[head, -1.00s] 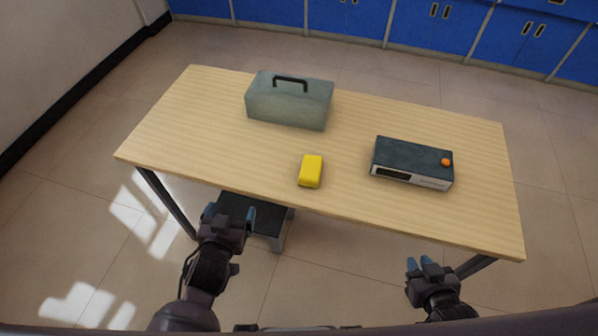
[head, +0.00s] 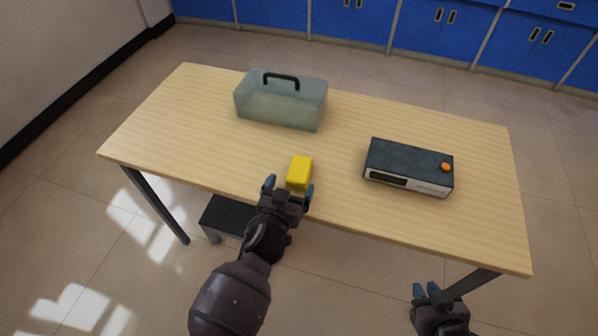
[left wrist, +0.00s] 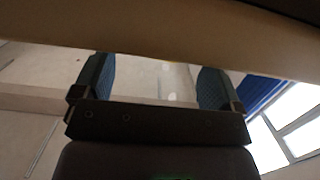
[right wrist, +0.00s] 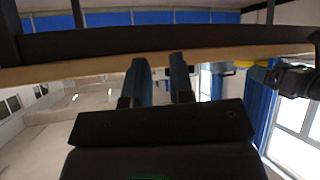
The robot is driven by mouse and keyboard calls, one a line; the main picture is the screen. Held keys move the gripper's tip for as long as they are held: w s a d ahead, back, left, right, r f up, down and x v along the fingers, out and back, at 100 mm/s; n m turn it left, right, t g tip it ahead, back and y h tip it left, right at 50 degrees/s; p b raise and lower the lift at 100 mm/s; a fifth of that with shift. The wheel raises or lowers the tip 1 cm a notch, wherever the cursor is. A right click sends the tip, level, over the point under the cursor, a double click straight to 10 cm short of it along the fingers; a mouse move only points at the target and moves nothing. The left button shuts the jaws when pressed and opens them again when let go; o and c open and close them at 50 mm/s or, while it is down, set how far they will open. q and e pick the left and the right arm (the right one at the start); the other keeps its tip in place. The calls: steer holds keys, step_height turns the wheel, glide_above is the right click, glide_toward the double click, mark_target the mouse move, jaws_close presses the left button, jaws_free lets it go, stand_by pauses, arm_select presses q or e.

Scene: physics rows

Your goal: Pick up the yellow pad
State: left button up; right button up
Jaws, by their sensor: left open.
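The yellow pad (head: 299,170) lies on the wooden table (head: 210,165) near its front edge. My left gripper (head: 289,187) is open and empty at the near side of the pad, its fingertips spread to either side. I cannot tell its height above the table. The left wrist view shows its two blue fingers (left wrist: 154,80) wide apart, with the table edge across the top. My right gripper (head: 426,290) is low in front of the table, at the right. Its fingers (right wrist: 160,75) stand close together with a narrow empty gap.
A grey-green case (head: 280,108) with a black handle stands at the back left of the table. A dark-topped box (head: 408,165) with an orange knob is to the right of the pad. The table is bare between them. A dark stool (head: 228,216) is under the front edge.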

mark_target(296, 178)
arm_select(q)
steer(key=shift+b+x, duration=0.45)
steer(key=shift+x, duration=2.05)
steer(key=shift+d+r, duration=0.1)
steer(key=shift+d, duration=0.1)
steer(key=shift+c, duration=0.2)
steer(key=c, duration=1)
